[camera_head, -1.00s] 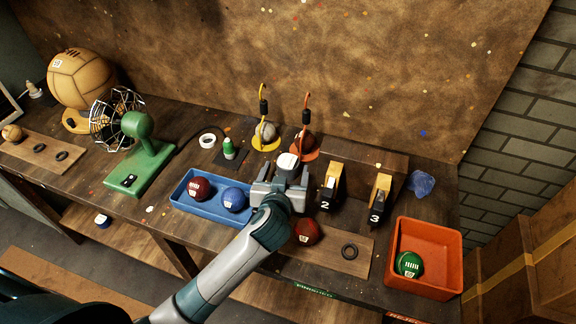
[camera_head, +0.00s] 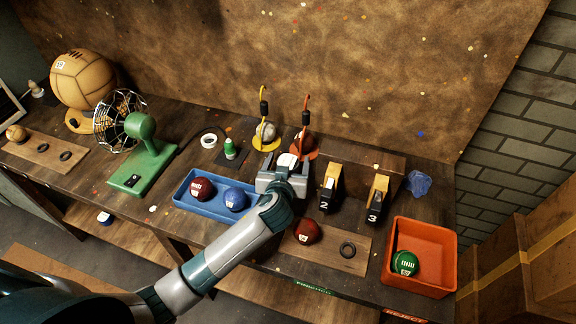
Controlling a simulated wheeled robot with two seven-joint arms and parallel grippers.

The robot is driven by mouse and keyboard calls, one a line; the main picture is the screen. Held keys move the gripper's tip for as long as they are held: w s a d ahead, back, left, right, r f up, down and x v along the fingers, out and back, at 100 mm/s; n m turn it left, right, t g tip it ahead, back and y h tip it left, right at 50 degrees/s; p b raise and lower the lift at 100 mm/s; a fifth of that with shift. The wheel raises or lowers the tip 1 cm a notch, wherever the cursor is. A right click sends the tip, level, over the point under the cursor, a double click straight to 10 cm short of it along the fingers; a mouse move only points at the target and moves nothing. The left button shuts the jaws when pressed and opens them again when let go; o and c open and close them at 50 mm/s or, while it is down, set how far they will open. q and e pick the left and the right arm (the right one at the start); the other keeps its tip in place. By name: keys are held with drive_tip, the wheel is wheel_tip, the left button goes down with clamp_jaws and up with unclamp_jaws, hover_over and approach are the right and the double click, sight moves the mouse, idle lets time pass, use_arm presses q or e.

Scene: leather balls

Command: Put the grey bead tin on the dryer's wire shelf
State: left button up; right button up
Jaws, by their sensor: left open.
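My left gripper (camera_head: 285,172) is open over the bench, just right of the blue tray. A small pale grey-white piece (camera_head: 287,160) shows at its fingertips; the gripper hides most of it, and I cannot tell if it is the grey bead tin. A green stand with a round wire cage (camera_head: 121,115) stands to the left; I cannot tell if it is the dryer, and no wire shelf shows clearly. My right gripper is not in view.
The blue tray (camera_head: 184,205) holds a dark red ball and a blue ball. A red ball (camera_head: 308,231) sits on a wooden board. Numbered blocks (camera_head: 331,188) and an orange bin (camera_head: 447,238) with a green ball stand to the right. Hooked stands are behind the gripper.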

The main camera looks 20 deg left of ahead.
sight(288, 161)
use_arm(q)
drive_tip(key=c, duration=1.3)
drive_tip(key=shift+r, duration=0.15)
wheel_tip(288, 161, up, 10)
drive_tip(key=shift+f+b, duration=0.1)
drive_tip(key=shift+b, duration=0.85)
